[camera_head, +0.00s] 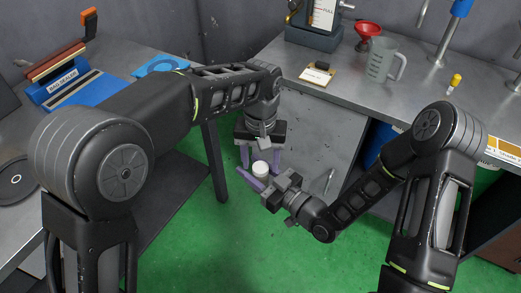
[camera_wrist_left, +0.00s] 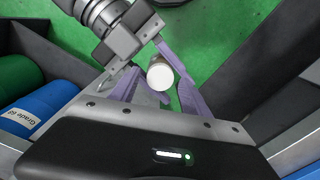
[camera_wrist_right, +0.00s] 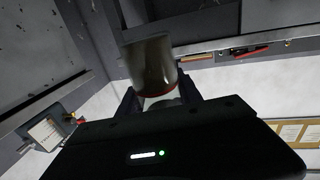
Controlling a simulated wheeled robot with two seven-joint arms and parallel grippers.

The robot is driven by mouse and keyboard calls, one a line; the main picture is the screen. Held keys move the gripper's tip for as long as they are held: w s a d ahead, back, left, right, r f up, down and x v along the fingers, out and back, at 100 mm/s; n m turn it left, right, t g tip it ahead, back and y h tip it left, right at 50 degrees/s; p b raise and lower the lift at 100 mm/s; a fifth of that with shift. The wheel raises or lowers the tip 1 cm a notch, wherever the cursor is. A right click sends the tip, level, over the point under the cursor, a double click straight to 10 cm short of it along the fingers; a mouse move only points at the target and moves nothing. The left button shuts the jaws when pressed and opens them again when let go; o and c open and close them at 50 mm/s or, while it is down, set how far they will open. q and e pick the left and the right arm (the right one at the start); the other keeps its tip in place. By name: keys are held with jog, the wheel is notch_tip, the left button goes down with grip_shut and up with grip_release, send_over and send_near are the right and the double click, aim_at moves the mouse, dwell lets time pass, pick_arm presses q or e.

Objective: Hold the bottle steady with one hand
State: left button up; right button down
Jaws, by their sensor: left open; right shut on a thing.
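A small bottle with a round white cap (camera_head: 260,168) is held in the air above the green floor, between my two grippers. My right gripper (camera_head: 253,175) comes from the right and is shut on the bottle's body. In the right wrist view the bottle (camera_wrist_right: 150,66) shows as a dark, shiny cylinder with a red edge between the fingers. My left gripper (camera_head: 261,158) points down over the cap, open, with one finger on each side. In the left wrist view the white cap (camera_wrist_left: 160,75) lies between its spread fingers; I cannot tell whether they touch it.
The left bench holds a blue bag sealer (camera_head: 66,90). Green and blue drums (camera_wrist_left: 40,115) show in the left wrist view.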

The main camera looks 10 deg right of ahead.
pick_arm(q)
jog(key=shift+f, duration=0.45)
grip_shut()
dwell(0.4)
jog(key=shift+o, duration=0.8)
grip_release()
jog(key=shift+r, duration=0.15)
notch_tip(320, 180, up, 12)
